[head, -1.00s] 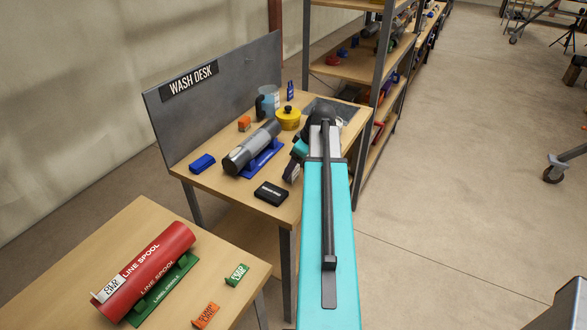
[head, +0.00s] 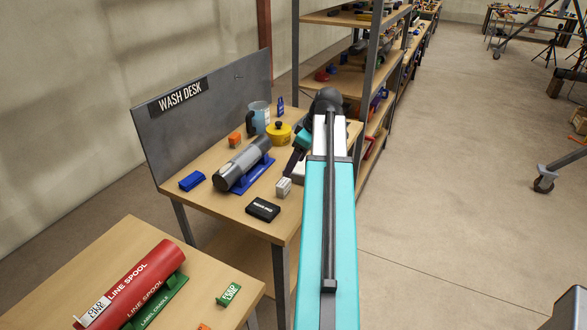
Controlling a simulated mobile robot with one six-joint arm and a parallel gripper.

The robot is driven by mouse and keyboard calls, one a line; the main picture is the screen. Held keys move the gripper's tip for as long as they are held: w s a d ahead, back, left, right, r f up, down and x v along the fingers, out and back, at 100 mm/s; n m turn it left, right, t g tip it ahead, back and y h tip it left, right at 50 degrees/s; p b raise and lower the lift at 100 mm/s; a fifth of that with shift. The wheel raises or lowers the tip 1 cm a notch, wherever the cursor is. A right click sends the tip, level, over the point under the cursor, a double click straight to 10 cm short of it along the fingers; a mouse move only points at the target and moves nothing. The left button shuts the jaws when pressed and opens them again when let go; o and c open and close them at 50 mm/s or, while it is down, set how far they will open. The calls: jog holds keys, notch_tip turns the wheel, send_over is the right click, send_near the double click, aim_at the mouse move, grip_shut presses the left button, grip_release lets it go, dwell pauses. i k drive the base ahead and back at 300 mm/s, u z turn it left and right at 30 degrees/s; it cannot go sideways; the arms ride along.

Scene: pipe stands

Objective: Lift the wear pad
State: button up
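The wear pad (head: 263,209) is a flat black block with pale lettering. It lies flat near the front edge of the wash desk (head: 222,220). My gripper (head: 288,177) is at the end of my arm, just behind and to the right of the pad, apart from it in the picture. A small pale block shape (head: 283,187) shows at its tip; I cannot tell whether it is a finger or a separate thing. The finger gap is too small and partly hidden by my arm.
A grey cylinder (head: 241,165) rests on a blue cradle (head: 252,178) behind the pad. A blue block (head: 192,181), yellow pot (head: 279,133), orange block (head: 235,141) and clear jug (head: 259,117) stand around. A red line spool (head: 130,284) lies on the nearer table. Shelving (head: 366,75) stands behind.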

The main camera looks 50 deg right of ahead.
aim_at(263, 210)
jog(key=k, duration=1)
